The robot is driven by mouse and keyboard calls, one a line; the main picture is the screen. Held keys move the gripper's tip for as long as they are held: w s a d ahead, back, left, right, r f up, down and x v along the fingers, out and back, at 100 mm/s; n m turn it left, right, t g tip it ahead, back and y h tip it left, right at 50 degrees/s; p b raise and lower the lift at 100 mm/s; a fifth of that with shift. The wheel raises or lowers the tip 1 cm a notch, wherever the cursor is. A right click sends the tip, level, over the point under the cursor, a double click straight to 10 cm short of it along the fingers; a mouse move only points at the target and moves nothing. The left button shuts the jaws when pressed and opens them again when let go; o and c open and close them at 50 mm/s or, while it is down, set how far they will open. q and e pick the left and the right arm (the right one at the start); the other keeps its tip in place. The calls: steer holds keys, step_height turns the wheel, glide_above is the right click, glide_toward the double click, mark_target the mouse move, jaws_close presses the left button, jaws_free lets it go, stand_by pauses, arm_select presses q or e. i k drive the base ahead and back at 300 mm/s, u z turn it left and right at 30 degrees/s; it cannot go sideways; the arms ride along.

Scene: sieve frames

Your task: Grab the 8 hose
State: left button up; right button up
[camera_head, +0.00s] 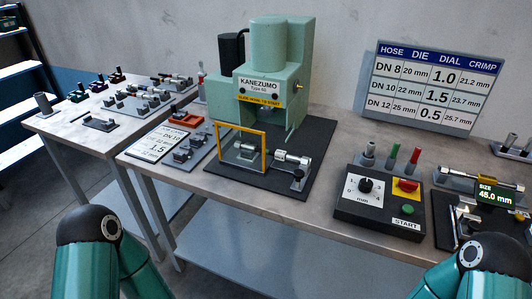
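Several short dark hose pieces with metal ends (145,97) lie in grey holders on the left table; their sizes are too small to read, so I cannot tell which is the 8. A wall chart (425,88) lists DN 8, 20 mm, dial 1.0, crimp 21.2 mm. My two teal arms show at the bottom left and bottom right, but neither gripper is in view.
A card (156,142) reading DN 10 lies on the middle table's left end. A control box (380,205) with a dial and START button stands right of the press. A narrow gap separates the tables.

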mark_target(280, 155)
steer(key=z, duration=0.45)
steer(key=i, duration=0.15)
steer(key=u, duration=2.7)
steer(key=k, duration=1.55)
steer(key=z, duration=0.8)
steer(key=i, duration=1)
steer(key=u, duration=0.05)
